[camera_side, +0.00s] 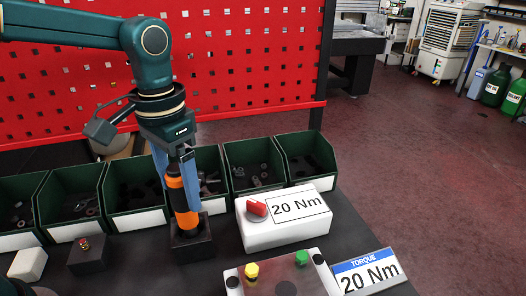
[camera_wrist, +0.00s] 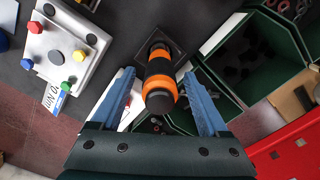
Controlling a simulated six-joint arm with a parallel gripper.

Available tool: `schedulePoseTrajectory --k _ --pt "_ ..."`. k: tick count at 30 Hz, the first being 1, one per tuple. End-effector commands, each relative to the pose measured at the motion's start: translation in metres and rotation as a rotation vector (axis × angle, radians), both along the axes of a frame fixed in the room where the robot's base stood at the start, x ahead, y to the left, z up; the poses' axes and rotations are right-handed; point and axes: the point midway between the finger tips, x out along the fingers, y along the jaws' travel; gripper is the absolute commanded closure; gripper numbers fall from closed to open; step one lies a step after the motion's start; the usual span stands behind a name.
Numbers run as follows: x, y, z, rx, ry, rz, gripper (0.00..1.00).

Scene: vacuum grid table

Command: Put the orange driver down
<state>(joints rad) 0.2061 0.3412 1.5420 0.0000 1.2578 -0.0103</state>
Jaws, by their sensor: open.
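The orange driver (camera_side: 177,197), orange with black bands, stands upright with its lower end in a dark square holder (camera_side: 193,243) on the table. In the wrist view the driver (camera_wrist: 160,68) points away from me into the holder (camera_wrist: 174,47). My gripper (camera_side: 180,192) is directly above the holder, its two blue fingers on either side of the driver's upper part. In the wrist view, my gripper (camera_wrist: 158,76) shows a gap between each finger and the driver. It is open. The driver's tip is hidden inside the holder.
Green bins (camera_side: 252,166) with small parts line the back, close behind the holder. A white box with a red knob (camera_side: 284,222) and a 20 Nm label is just right. A button panel (camera_side: 312,284) and torque sign (camera_side: 368,274) are in front. A red pegboard (camera_side: 250,65) stands behind.

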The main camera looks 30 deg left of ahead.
Motion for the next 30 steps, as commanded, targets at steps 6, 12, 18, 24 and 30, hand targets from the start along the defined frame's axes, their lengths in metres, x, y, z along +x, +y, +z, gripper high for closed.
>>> schedulePoseTrajectory --k 6,12,18,24,30 --pt "0.001 0.0 0.041 -0.001 -0.006 0.0 0.22" --pt "0.001 0.0 0.066 -0.001 -0.003 0.0 0.22" --pt "0.0 0.0 0.078 0.0 -0.001 0.0 0.22" --pt "-0.006 0.005 0.085 -0.005 -0.027 0.012 0.22" --pt "-0.033 0.023 0.09 -0.025 -0.142 0.059 0.22"
